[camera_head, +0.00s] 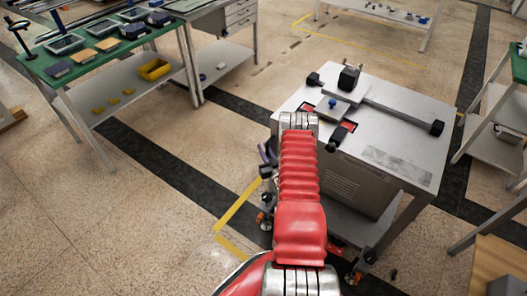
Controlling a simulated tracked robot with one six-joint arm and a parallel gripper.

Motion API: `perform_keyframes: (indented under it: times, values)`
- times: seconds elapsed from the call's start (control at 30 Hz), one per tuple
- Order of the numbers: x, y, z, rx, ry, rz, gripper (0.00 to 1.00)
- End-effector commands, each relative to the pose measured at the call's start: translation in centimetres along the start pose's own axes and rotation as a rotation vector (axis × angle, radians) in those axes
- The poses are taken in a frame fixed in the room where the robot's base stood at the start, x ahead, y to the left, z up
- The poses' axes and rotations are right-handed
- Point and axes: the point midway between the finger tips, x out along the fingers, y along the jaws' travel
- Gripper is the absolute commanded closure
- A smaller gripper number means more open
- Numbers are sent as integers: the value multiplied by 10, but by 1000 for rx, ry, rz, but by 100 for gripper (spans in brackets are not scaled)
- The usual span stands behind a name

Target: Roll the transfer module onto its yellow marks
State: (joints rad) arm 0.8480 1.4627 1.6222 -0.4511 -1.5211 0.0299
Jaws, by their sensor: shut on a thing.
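The transfer module (410,148) is a grey metal cart on casters, with black fittings and red patches on its top. It stands right of centre. A yellow L-shaped floor mark (236,207) lies left of its near-left caster (264,220), with a gap of bare floor between. Another caster (354,279) shows at its near side. My red-sleeved arm reaches to the module's near-left side. My gripper (268,153) shows only as a dark and purple part beside the arm, at that side. Its fingers are mostly hidden behind the arm, shut on the module.
A green-topped bench (100,55) with trays and blocks stands at the far left, a drawer cabinet (236,15) beside it. Shelving (500,140) stands close on the right, with a wooden surface (495,258) nearer. Floor left of the module is clear. More yellow lines (365,47) lie behind.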

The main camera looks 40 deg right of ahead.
Motion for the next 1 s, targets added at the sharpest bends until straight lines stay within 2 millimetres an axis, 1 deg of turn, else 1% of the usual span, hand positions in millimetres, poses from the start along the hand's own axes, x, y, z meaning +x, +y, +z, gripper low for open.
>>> perform_keyframes:
  times: [0.47, 0.5, 0.57, 1.0]
  values:
    - [3, 0, 0, 0, -2, 0, 100]
    - [3, 0, 0, 0, -1, 0, 83]
    - [3, 1, 0, 0, -1, 1, 79]
    - [1, 6, 0, 0, -1, 12, 79]
